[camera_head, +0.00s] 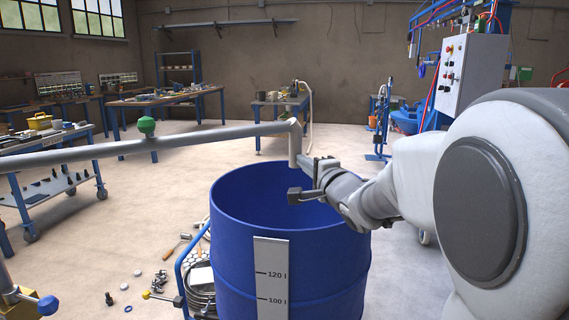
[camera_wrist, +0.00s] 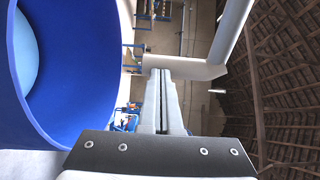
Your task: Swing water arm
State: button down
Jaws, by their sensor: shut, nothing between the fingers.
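I cannot tell whether the fingers touch the spout. The drum (camera_wrist: 75,75) lies at the left there.
A level scale (camera_head: 271,280) stands on the drum's front. A blue cart with hoses (camera_head: 200,282) and loose small parts lie on the floor left of the drum. A white control cabinet (camera_head: 470,75) stands at the back right. Workbenches line the back and left; open floor lies between.

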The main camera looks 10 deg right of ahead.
jog(key=w+a+n+y+p, duration=0.1)
jog(key=w+a+y+p, duration=0.1)
jog(key=w, duration=0.5)
jog(key=w+a+n+g+y+p, duration=0.1)
jog(key=w+a+n+y+p, duration=0.1)
jog(key=w+a+p, duration=0.3)
jog(key=shift+w+g+p, duration=0.3)
jog(key=shift+w+p, duration=0.65)
jog(key=shift+w, duration=0.45)
jog(key=shift+s, duration=0.1)
